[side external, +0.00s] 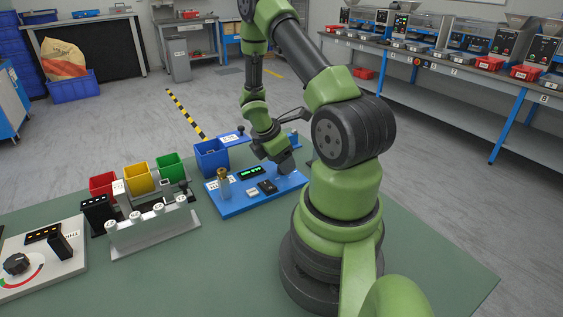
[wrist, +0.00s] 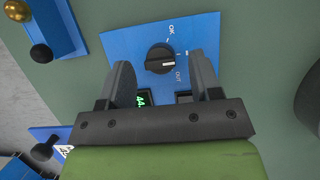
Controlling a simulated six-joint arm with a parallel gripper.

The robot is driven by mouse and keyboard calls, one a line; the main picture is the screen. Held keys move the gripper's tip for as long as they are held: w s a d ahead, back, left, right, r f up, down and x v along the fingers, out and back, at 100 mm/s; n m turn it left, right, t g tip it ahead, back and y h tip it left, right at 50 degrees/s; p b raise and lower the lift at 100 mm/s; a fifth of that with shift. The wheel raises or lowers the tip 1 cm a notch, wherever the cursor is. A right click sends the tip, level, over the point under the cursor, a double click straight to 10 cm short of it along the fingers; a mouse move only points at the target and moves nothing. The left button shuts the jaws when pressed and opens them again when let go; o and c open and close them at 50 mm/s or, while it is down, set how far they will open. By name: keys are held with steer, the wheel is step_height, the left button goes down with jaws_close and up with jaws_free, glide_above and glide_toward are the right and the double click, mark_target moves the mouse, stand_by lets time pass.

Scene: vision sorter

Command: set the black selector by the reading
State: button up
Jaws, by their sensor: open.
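The black selector (wrist: 159,57) is a round knob with a pale line across it, on a blue panel (wrist: 122,46). The labels OK and OUT and pale tick marks lie around its right side. I cannot tell exactly which mark it points to. My gripper (wrist: 161,62) is open, with one finger either side of the selector in the wrist view; contact is not visible. A green-lit display (wrist: 142,99) is partly covered by the left finger, so its reading is cut off. In the side view, the display (side external: 251,172) is too small to read, and my gripper (side external: 284,166) hides the selector.
A blue bin (side external: 211,157) stands behind the panel. Red (side external: 103,184), yellow (side external: 139,178) and green (side external: 170,167) bins stand to the left. A grey rack (side external: 153,228) and a dial box (side external: 40,258) are further left. The green table's front is clear.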

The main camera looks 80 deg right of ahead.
steer(key=shift+s+d+f, duration=0.15)
steer(key=shift+f, duration=0.4)
steer(key=c, duration=0.9)
steer(key=shift+c, duration=0.2)
steer(key=shift+m, duration=0.3)
steer(key=m+y, duration=0.1)
steer(key=m, duration=0.1)
steer(key=m+g+y, duration=0.1)
steer(key=m, duration=0.2)
steer(key=shift+d, duration=0.15)
steer(key=m+y, duration=0.2)
steer(key=m, duration=0.4)
steer(key=shift+d+m, duration=0.1)
steer(key=shift+m, duration=0.2)
